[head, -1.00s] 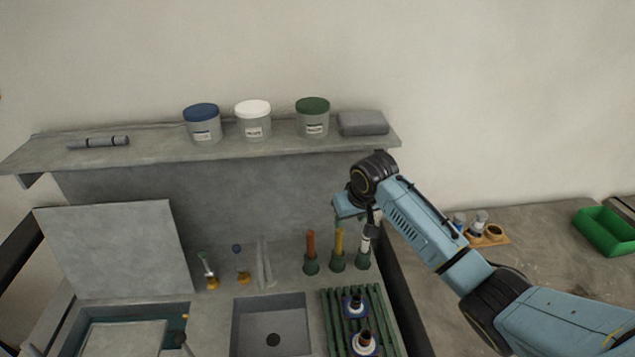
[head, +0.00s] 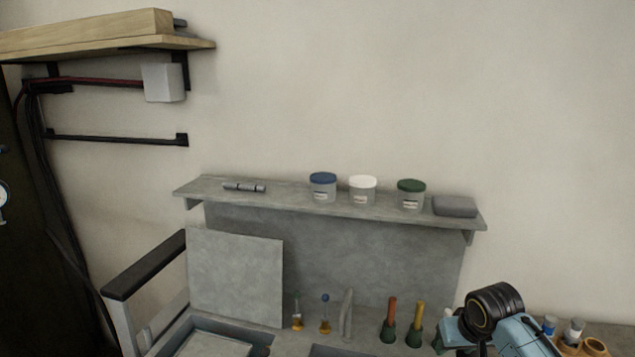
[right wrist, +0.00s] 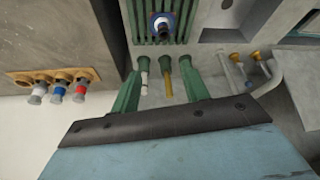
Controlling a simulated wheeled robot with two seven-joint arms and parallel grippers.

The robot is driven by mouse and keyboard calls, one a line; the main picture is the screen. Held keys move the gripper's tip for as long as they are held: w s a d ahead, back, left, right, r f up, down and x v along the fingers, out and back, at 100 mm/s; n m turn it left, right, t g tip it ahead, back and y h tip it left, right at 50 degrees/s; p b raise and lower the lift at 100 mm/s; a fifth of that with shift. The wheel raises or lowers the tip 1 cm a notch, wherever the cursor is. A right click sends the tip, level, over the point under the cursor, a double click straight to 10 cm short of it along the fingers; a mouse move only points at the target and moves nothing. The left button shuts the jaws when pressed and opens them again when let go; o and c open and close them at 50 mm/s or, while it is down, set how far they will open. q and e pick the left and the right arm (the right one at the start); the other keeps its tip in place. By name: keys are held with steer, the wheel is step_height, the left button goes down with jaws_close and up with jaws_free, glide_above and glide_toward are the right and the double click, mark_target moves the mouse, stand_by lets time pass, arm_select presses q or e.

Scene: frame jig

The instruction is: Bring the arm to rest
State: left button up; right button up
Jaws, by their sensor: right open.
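My right arm comes in at the lower right of the head view, and its gripper (head: 450,332) is partly cut off by the bottom edge. In the right wrist view its two green fingers (right wrist: 160,85) are apart with nothing gripped between them. A white-handled tool (right wrist: 144,78) and a yellow-handled tool (right wrist: 167,80) show beyond and between the fingers; I cannot tell the distance to them. In the head view the yellow-handled tool (head: 419,315) and an orange-handled one (head: 391,312) stand in green holders left of the gripper. My left gripper is not in view.
A grey shelf (head: 290,198) carries three lidded jars and a grey block (head: 455,206). A grey panel (head: 235,278) leans at left. In the right wrist view, a green slatted rack (right wrist: 200,12) holds a blue-ringed vessel (right wrist: 162,25). A wooden holder (right wrist: 25,77) with small bottles is at left.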

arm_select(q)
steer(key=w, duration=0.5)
arm_select(e)
steer(key=s+a+f+n, duration=0.1)
steer(key=s+a+f, duration=0.3)
steer(key=s, duration=0.5)
steer(key=s+a+f+n, duration=0.1)
steer(key=s+a+f, duration=0.3)
steer(key=s, duration=0.6)
steer(key=s+r+g, duration=0.1)
steer(key=s+r, duration=0.2)
steer(key=s, duration=1)
step_height(320, 180, down, 31)
steer(key=s+d+g+b, duration=0.1)
steer(key=s+b, duration=0.2)
steer(key=b, duration=0.3)
arm_select(q)
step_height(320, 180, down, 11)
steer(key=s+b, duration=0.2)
steer(key=b, duration=0.3)
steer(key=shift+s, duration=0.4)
arm_select(e)
steer(key=s+d+f+g, duration=0.1)
steer(key=s+d+f, duration=0.1)
steer(key=s+f, duration=1.3)
step_height(320, 180, down, 4)
steer(key=shift+s+d+f+g, duration=0.25)
steer(key=shift+s+d+g, duration=0.05)
steer(key=shift+d, duration=0.1)
